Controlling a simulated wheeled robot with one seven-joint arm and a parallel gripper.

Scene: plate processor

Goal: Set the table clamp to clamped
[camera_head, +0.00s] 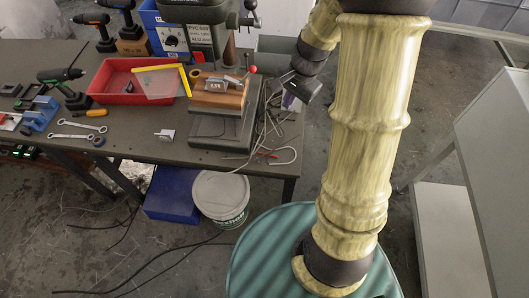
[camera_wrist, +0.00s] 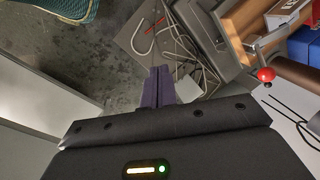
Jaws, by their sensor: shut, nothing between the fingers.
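The table clamp appears to be the lever with a red ball knob (camera_head: 252,69) at the right side of the wooden block (camera_head: 218,97) on the drill press. The red ball knob also shows in the wrist view (camera_wrist: 265,75), right of my fingers and apart from them. A metal vise-like piece (camera_head: 222,84) sits on the wooden block. My gripper (camera_head: 288,99) is to the right of the drill press base, beside the table edge. In the wrist view its purple fingers (camera_wrist: 157,84) are together and empty. The lever's lower joint is hard to make out.
Loose cables (camera_head: 275,130) hang beside the drill press (camera_head: 208,30). A red tray (camera_head: 130,84), wrenches and drills lie on the table to the left. A white bucket (camera_head: 220,198) and a blue box (camera_head: 172,195) stand below. A grey cabinet (camera_head: 495,130) is at the right.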

